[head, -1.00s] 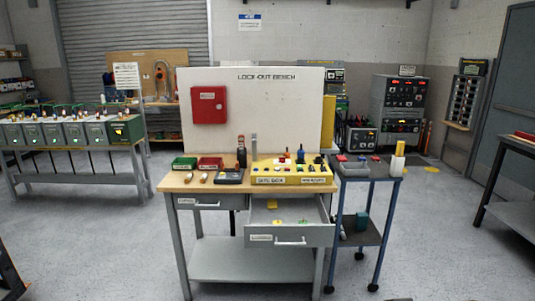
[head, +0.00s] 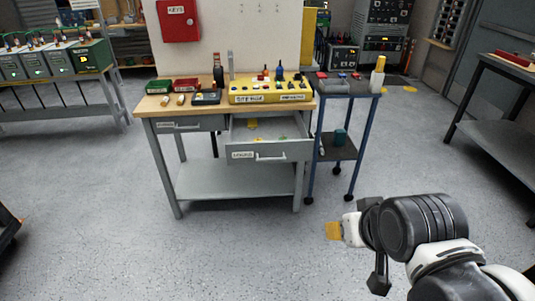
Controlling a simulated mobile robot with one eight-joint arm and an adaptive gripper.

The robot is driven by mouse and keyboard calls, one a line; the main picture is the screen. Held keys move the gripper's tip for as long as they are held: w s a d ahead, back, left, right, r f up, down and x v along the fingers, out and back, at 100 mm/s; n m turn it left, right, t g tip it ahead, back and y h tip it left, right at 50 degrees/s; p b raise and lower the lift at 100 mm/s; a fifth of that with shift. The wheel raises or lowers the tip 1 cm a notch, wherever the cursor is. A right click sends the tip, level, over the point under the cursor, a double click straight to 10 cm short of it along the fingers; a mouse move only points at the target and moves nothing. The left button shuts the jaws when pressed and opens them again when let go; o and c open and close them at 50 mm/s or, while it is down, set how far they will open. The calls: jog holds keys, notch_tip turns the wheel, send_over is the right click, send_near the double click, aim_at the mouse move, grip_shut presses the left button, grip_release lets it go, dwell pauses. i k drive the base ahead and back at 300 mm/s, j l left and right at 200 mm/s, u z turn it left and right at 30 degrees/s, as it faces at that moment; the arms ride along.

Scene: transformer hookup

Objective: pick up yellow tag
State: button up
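The grey drawer (head: 240,131) of the lock-out bench stands pulled out. A small flat yellow piece (head: 253,123), which looks like a yellow tag, lies toward the back left inside it. Another small yellow piece (head: 258,139) and a green piece (head: 283,138) show near its front edge, partly hidden. My gripper (head: 342,229) is at the lower right, in front of the bench and apart from the drawer. A flat ochre-yellow piece shows at its tip; I cannot tell whether it is held or part of a finger.
The bench top (head: 150,107) carries a yellow box (head: 270,93), a green tray (head: 160,86), a red tray (head: 187,84) and small tools. A blue-framed cart (head: 345,88) stands close on the bench's right. The floor in front is clear.

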aim_at(252, 123)
jog(key=i+j, duration=1.9)
jog(key=i+l+z, duration=0.05)
